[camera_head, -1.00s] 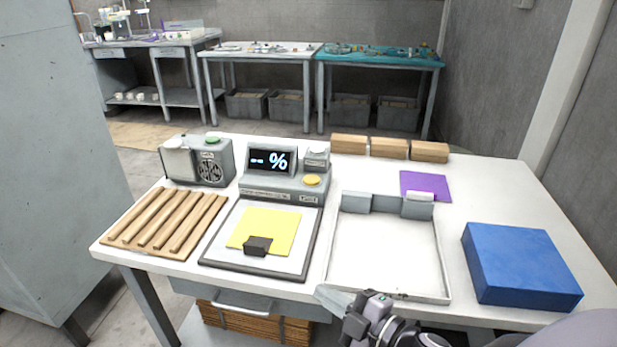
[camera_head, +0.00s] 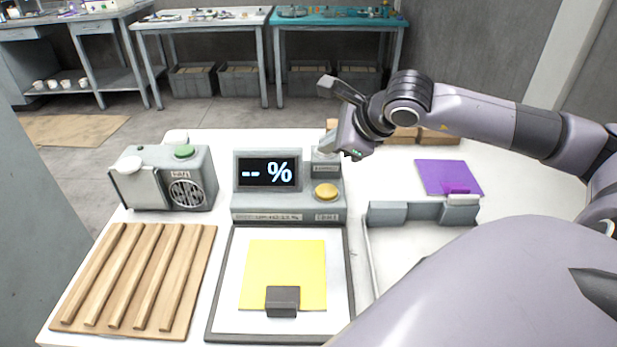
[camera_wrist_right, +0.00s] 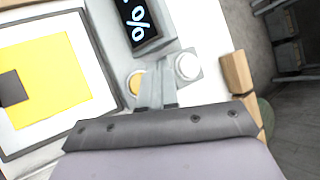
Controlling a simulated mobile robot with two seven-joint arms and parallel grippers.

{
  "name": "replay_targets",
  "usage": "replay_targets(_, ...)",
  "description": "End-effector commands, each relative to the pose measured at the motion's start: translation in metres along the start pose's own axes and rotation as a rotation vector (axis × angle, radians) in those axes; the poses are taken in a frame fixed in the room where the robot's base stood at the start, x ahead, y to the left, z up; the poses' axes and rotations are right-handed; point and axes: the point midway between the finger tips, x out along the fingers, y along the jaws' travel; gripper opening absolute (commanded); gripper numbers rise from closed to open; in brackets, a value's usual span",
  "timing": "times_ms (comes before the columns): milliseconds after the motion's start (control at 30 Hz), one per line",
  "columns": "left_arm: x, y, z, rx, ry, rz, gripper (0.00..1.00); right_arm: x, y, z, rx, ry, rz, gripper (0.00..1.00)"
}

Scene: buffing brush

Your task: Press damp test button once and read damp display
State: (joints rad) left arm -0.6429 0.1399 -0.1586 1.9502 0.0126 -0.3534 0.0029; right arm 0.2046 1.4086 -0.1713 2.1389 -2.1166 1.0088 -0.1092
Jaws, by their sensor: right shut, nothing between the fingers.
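The damp meter (camera_head: 289,203) is a grey console on the white table. Its dark display (camera_head: 268,172) reads "-- %" in pale blue. A round yellow button (camera_head: 326,191) sits on its front right, and shows in the wrist view (camera_wrist_right: 134,84). A white round button (camera_wrist_right: 187,66) sits on the small block behind it, largely covered by my gripper in the head view. My right gripper (camera_head: 335,148) is shut and empty, pointing down above this block. In the wrist view its fingertips (camera_wrist_right: 157,68) appear between the two buttons; contact cannot be told. My left gripper is not in view.
A yellow sheet (camera_head: 285,265) lies on a framed pad before the meter. A grey device with a green button (camera_head: 184,151) and a slatted wooden rack (camera_head: 135,280) stand left. A purple sheet (camera_head: 448,177) and a grey-walled tray (camera_head: 420,213) are right. Wooden blocks (camera_head: 405,135) stand behind.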

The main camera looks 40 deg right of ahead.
Motion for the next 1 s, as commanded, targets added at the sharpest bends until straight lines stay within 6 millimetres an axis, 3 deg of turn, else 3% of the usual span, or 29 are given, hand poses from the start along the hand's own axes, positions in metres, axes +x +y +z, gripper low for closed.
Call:
replay_targets(133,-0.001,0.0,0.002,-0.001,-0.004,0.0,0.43,-0.004,-0.009,-0.002,-0.025,0.02,-0.034,0.0)
replay_targets(567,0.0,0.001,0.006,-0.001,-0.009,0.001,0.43,0.0,-0.005,-0.004,-0.022,0.019,-0.03,0.0)
replay_targets(1000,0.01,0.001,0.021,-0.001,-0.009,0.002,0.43,0.035,0.019,-0.031,-0.021,0.018,-0.027,0.0)
